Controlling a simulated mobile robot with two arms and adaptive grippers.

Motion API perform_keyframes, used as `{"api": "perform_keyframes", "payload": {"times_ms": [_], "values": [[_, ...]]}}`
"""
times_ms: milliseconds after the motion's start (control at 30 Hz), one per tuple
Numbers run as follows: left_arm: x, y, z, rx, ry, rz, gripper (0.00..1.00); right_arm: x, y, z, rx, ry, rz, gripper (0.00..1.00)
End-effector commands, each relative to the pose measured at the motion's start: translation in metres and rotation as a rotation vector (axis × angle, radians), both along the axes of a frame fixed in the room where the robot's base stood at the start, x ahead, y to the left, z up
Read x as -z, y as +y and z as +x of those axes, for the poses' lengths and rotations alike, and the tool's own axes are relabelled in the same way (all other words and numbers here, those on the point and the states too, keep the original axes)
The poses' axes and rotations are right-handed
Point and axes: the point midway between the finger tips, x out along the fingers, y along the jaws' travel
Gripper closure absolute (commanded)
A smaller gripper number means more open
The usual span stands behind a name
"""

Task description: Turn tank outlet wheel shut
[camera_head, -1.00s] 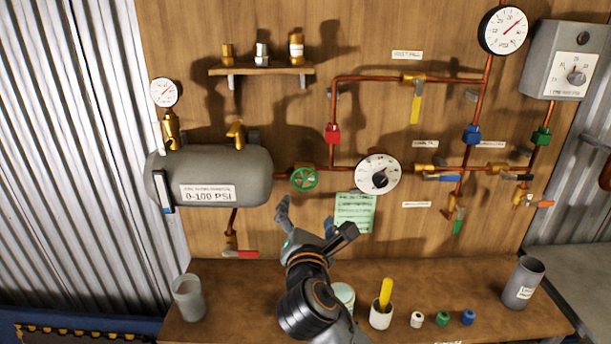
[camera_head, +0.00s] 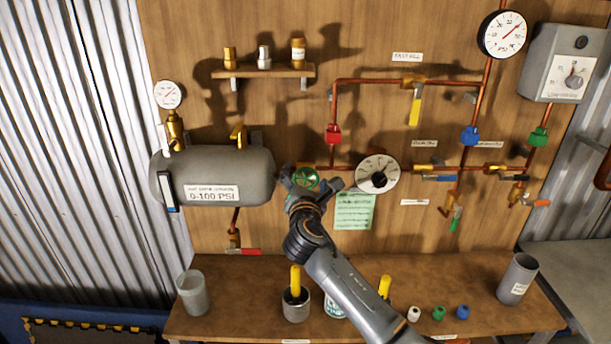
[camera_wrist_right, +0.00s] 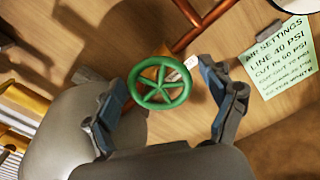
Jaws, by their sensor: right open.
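The green spoked tank outlet wheel (camera_head: 306,179) sits on the copper pipe just right of the grey tank (camera_head: 245,172). My right gripper (camera_head: 306,180) is open, with its fingers to either side of the wheel in the head view. In the right wrist view the wheel (camera_wrist_right: 160,83) shows whole between the two open fingers (camera_wrist_right: 160,105), and I see no clear contact. The gripper partly covers the wheel's lower edge in the head view. My left gripper is not in view.
A round dial (camera_head: 377,174) and a green note (camera_head: 354,210) are close right of the wheel. A red-handled valve (camera_head: 240,250) hangs below the tank. The bench (camera_head: 240,320) below holds cups and small coloured caps.

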Motion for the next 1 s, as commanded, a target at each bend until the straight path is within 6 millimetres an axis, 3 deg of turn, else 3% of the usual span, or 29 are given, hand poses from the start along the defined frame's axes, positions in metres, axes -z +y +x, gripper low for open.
{"api": "perform_keyframes", "payload": {"times_ms": [300,600,1000], "values": [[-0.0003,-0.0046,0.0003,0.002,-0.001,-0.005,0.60,-0.0001,0.0000,0.0025,0.000,0.000,0.001,0.17],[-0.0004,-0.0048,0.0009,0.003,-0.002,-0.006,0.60,0.0002,-0.0001,0.0023,0.000,0.000,0.001,0.72],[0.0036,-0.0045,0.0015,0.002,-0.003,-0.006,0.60,0.0013,-0.0002,0.0023,0.000,0.000,0.052,0.72]]}}
